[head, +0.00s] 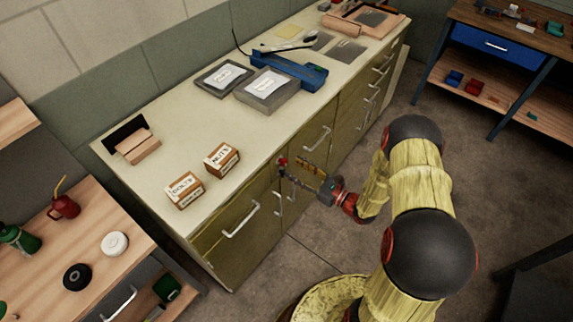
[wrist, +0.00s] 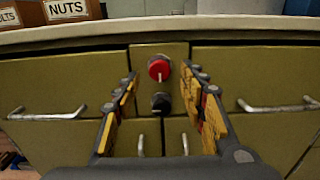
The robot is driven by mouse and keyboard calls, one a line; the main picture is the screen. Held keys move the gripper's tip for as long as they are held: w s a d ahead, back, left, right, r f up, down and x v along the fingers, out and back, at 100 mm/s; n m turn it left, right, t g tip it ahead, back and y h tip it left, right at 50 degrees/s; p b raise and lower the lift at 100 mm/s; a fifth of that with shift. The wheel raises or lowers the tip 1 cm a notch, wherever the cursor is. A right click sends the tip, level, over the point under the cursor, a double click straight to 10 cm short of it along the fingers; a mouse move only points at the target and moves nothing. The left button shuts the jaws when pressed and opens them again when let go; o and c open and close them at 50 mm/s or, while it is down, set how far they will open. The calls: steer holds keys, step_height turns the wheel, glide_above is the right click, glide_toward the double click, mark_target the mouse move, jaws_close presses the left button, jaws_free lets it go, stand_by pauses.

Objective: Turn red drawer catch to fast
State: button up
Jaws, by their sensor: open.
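The red drawer catch (wrist: 159,68) is a round knob on the narrow olive panel between two drawers, just below the worktop edge. A pale mark on it points straight down. In the head view the red catch (head: 283,161) shows as a small red spot near my gripper (head: 291,168). In the wrist view my gripper (wrist: 160,76) is open, with one finger on each side of the red catch and nothing between the pads. Gaps show between the knob and both fingers. A black knob (wrist: 160,103) with a pale mark sits directly below the red one.
Drawers with bar handles flank the catch: a left handle (wrist: 47,114) and a right handle (wrist: 278,105). Door handles stand below. The NUTS box (head: 222,160) and BOLTS box (head: 185,190) stand on the worktop (head: 150,215) near its edge. The floor in front is clear.

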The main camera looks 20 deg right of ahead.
mark_target(286, 163)
steer(key=shift+b+x, duration=0.4)
steer(key=shift+x, duration=1.9)
steer(key=c, duration=0.4)
jaws_close()
